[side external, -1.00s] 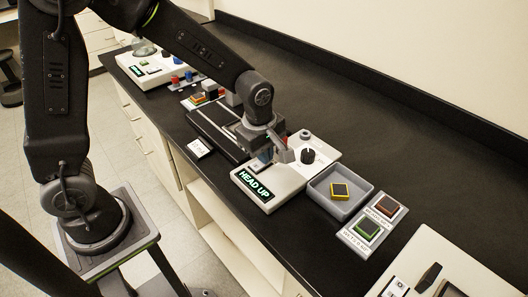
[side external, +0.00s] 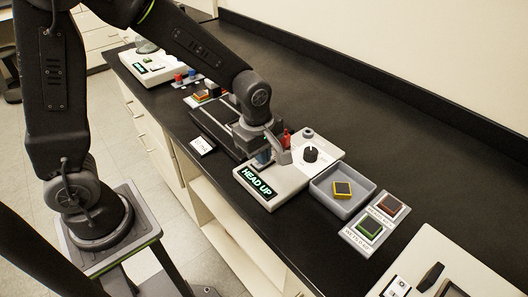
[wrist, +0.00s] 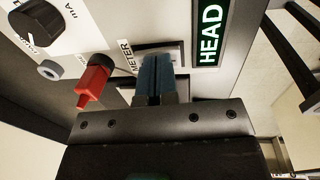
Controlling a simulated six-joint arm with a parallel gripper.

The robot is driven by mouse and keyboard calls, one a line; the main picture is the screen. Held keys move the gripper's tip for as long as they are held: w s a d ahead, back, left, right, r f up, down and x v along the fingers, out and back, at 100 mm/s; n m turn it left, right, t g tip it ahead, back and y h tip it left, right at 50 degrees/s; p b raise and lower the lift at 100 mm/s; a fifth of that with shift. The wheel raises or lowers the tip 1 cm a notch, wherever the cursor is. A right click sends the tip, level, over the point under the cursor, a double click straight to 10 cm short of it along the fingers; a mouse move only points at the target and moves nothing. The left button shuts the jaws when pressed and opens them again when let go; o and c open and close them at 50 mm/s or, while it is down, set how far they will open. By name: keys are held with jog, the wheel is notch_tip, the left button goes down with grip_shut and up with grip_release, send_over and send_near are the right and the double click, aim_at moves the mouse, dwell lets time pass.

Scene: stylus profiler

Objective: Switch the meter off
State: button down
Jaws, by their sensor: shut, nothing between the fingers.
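The meter is a pale box (side external: 277,199) with a lit display reading HEAD UP (side external: 257,182); its display also shows in the wrist view (wrist: 209,35). A black knob (side external: 310,154) sits on its top. In the wrist view a METER label (wrist: 125,57) lies beside a grey switch plate (wrist: 173,50) in a dark frame. My gripper (wrist: 155,62) has blue fingers, closed together and empty, over this plate and hiding part of it. I cannot tell whether they touch it, or the switch's position. In the side view my gripper (side external: 263,158) is above the meter's left part.
A red lever (wrist: 95,80) stands close left of my fingers, beside a grey round socket (wrist: 51,69). A grey tray (side external: 343,204) with a yellow-edged block (side external: 342,189) is right of the meter. Pads with a green-edged block (side external: 369,229) and a red-brown block (side external: 389,204) lie farther right.

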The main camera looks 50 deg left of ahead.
aim_at(256, 166)
notch_tip(256, 166, up, 14)
jog(key=s, duration=0.1)
jog(key=shift+s, duration=0.35)
dwell(0.4)
jog(key=shift+w+a, duration=0.2)
jog(key=shift+w, duration=0.5)
jog(key=shift+f, duration=0.1)
jog(key=f, duration=0.4)
jog(key=w+f, duration=0.1)
jog(key=f, duration=0.8)
jog(key=shift+w+f, duration=0.35)
jog(key=shift+f, duration=0.05)
